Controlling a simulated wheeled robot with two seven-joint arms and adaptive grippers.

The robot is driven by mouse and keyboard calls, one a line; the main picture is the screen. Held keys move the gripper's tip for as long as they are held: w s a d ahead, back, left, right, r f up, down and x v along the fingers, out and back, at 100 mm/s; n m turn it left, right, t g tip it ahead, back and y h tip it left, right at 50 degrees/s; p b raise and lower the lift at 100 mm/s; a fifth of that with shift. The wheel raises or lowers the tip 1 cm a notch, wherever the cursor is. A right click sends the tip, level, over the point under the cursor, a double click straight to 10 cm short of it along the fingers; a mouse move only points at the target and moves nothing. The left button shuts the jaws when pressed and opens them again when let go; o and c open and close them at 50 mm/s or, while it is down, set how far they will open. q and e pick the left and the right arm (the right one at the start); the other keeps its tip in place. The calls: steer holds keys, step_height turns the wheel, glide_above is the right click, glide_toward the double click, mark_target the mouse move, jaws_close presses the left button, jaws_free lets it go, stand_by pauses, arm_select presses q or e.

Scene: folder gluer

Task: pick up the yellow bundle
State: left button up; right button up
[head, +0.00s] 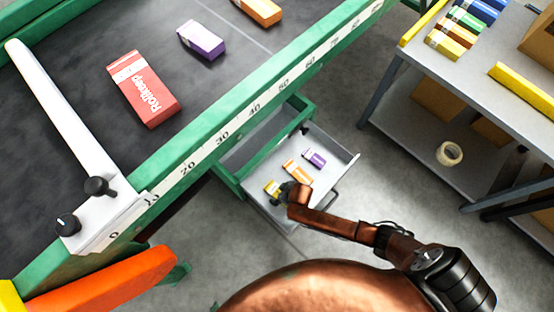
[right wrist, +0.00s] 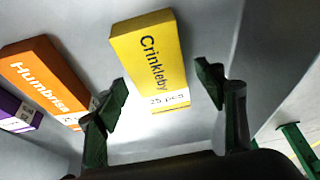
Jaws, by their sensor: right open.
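The yellow bundle, a flat box labelled "Crinkleby", lies in the open grey drawer. It shows small at the drawer's left side in the head view (head: 271,187) and upright in the middle of the right wrist view (right wrist: 146,55). My right gripper (right wrist: 163,92) is open and empty, with its green fingers spread to either side of the bundle's near end. In the head view the right gripper (head: 286,192) is over the drawer, just right of the bundle, and hides part of it. I cannot tell whether the fingers touch it. My left gripper is not in view.
An orange bundle (right wrist: 45,78) and a purple bundle (head: 314,158) lie beside it in the drawer (head: 335,165), whose walls are close. A green-framed belt (head: 80,100) carries a red box (head: 145,90). A shelved bench (head: 440,75) stands at the right.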

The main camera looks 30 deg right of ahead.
steer(key=shift+w, duration=0.1)
steer(key=shift+c, duration=0.4)
steer(key=c, duration=1.2)
steer(key=shift+r, duration=0.15)
steer(key=shift+c, duration=0.2)
